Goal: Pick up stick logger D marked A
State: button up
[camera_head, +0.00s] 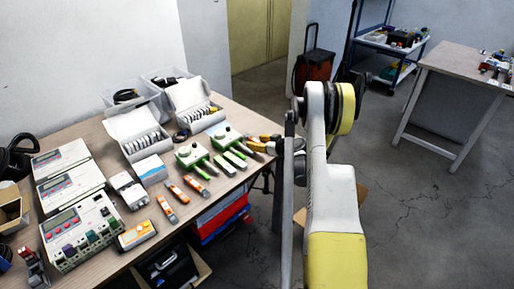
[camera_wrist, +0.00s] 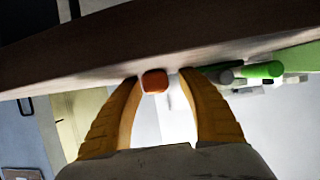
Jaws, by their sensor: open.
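My gripper (camera_head: 258,144) is at the right edge of the table, with its yellow-orange fingers pointing left over the tabletop. In the wrist view my gripper (camera_wrist: 161,78) is open. A small orange-red end of something (camera_wrist: 155,82) shows between the fingertips; I cannot tell whether it is touched or which thing it belongs to. Green-and-grey sticks (camera_head: 224,164) lie just left of my gripper, and a green one (camera_wrist: 262,70) shows right of the fingers in the wrist view. Orange-and-grey sticks (camera_head: 195,186) lie nearer the front. The markings are too small to read, so I cannot tell which is logger D.
The wooden table (camera_head: 115,250) also holds grey devices with displays (camera_head: 70,185), white boxes of discs (camera_head: 140,130), a blue-and-white box (camera_head: 151,169) and clear bins (camera_head: 130,97). Red and blue crates (camera_head: 220,215) stand below the table edge. A second table (camera_head: 470,65) stands far right.

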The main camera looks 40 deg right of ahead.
jog(key=shift+r, duration=0.1)
grip_shut()
